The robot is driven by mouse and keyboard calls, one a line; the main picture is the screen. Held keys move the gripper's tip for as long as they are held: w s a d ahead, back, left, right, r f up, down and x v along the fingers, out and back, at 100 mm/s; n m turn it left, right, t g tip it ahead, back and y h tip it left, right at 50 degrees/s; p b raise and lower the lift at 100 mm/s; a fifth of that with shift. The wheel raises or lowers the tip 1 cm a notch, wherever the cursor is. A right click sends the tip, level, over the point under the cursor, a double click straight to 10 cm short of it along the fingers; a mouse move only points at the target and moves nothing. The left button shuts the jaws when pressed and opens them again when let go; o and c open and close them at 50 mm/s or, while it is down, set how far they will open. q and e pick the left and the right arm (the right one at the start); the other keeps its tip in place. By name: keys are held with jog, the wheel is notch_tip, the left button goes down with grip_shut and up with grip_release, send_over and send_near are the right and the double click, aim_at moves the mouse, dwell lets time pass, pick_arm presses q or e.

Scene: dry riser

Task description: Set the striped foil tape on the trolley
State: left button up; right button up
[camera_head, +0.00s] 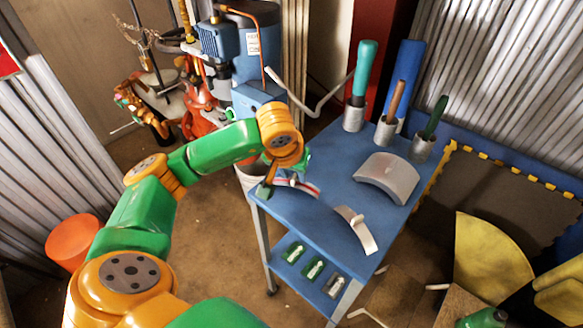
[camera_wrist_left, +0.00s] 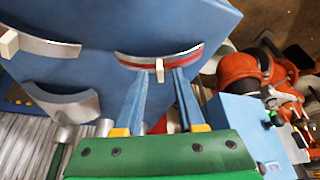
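The striped foil tape (camera_head: 303,187) is a curved silver strip with a red stripe and a small pale tab. It lies at the near left corner of the blue trolley's top (camera_head: 325,225). In the left wrist view the striped tape (camera_wrist_left: 135,62) appears just beyond my fingertips, apparently resting on the blue top (camera_wrist_left: 110,22). My left gripper (camera_wrist_left: 161,74) is open, its two blue fingers apart on either side of the pale tab. In the head view my left gripper (camera_head: 272,180) is over that corner, partly hiding the tape. My right gripper is not in view.
A plain curved strip with a tab (camera_head: 357,229) and a wide grey curved piece (camera_head: 388,178) lie on the trolley top. Several handled tools in grey cups (camera_head: 384,132) stand at the back. A blue machine (camera_head: 262,55) stands behind; an orange bucket (camera_head: 72,241) is at left.

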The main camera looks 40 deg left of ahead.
pick_arm(q)
jog(key=p+v, duration=0.1)
jog(key=v, duration=1)
jog(key=shift+r+p, duration=0.25)
jog(key=shift+p, duration=0.1)
jog(key=shift+s, duration=0.2)
